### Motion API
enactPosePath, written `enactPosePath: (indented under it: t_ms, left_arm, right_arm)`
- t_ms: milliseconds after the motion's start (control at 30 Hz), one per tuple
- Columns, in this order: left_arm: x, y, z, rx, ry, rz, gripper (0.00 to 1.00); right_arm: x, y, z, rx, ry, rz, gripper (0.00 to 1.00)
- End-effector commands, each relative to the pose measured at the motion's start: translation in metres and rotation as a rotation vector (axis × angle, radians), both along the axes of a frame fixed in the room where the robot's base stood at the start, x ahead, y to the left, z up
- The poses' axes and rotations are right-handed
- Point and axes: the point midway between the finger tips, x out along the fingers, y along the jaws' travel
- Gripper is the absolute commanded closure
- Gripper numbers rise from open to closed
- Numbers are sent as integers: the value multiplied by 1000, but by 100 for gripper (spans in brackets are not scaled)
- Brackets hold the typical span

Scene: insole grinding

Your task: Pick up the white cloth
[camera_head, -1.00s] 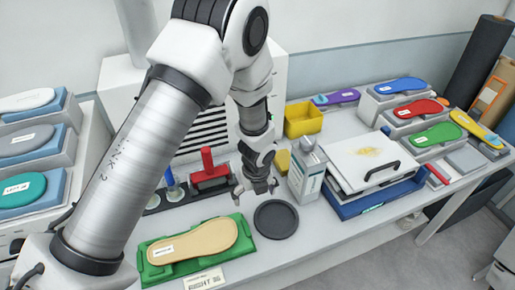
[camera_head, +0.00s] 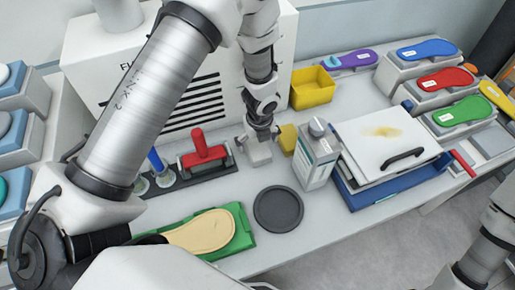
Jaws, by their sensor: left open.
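My left gripper (camera_head: 262,135) points down near the white machine, between the red-handled tool and the bottle. Its jaws are open. A pale grey-white piece (camera_head: 257,153) lies directly below the fingers. It may be the white cloth, but its shape is partly hidden by the gripper, and I cannot tell whether the fingers touch it. No other clear cloth shows. Part of my right arm shows at the lower right, but its gripper does not.
A white bottle (camera_head: 316,158) and a yellow block (camera_head: 288,138) stand close right of the gripper. A red-handled tool (camera_head: 204,152) is at left. A black dish (camera_head: 278,208) lies in front. A white lid with a yellow stain (camera_head: 363,145) is further right.

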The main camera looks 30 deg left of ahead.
Motion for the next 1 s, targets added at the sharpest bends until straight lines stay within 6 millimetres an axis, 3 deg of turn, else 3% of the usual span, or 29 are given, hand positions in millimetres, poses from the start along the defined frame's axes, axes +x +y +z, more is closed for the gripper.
enactPosePath:
  t_ms: [100, 367, 500, 567, 1000]
  left_arm:
    - [1, 1, -26, 0, 1, 0, 3]
    - [3, 2, -28, -1, -1, 0, 3]
    - [2, 1, -28, -1, -1, 0, 49]
    - [2, 1, -28, 0, 0, 0, 67]
    - [1, 1, -24, -1, 1, 1, 67]
  right_arm:
    - [0, 0, -13, 0, -1, 0, 60]
    - [0, 0, -12, 0, -1, 0, 60]
    - [0, 0, -12, 0, -1, 0, 60]
    - [0, 0, -12, 0, -1, 0, 60]
    - [0, 0, -8, 0, -1, 0, 60]
